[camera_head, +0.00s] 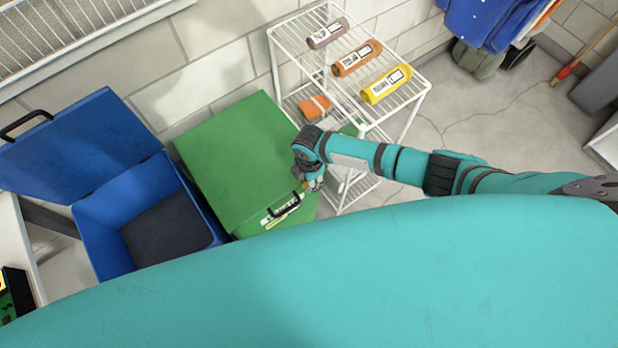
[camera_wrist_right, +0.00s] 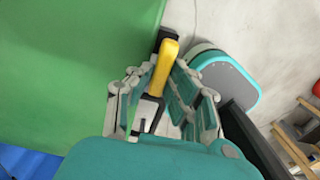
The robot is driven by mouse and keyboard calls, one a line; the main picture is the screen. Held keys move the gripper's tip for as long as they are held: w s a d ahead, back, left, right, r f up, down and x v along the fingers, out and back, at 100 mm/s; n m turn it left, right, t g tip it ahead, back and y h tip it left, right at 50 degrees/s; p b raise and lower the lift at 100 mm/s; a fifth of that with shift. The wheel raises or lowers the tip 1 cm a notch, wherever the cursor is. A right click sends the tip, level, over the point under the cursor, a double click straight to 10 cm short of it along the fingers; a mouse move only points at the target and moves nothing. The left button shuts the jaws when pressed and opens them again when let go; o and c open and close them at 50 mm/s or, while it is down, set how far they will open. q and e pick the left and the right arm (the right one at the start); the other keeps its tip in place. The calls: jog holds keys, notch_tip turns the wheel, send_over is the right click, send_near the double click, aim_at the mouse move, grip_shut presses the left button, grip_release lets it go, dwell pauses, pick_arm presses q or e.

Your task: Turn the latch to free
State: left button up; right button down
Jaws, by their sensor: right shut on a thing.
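A closed green box (camera_head: 240,150) stands on the floor with its lid down; its green surface fills the left of the right wrist view (camera_wrist_right: 75,70). A yellow latch handle (camera_wrist_right: 168,55) on a black and grey mount sits at the box's edge. My right gripper (camera_wrist_right: 165,72) is shut on the yellow latch, one finger on each side of it. In the head view my right gripper (camera_head: 310,181) reaches the box's front right edge and mostly hides the latch. My left gripper is out of view.
An open blue box (camera_head: 95,225) stands left of the green box, its lid raised. A white wire shelf (camera_head: 345,85) with several labelled rolls stands close behind and right of my right arm. A black handle (camera_head: 283,208) is on the green box's front.

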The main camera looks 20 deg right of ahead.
dwell(0.4)
jog(key=c, duration=1.3)
grip_release()
jog(key=shift+r, duration=0.1)
notch_tip(320, 180, up, 12)
jog(key=shift+f, duration=0.1)
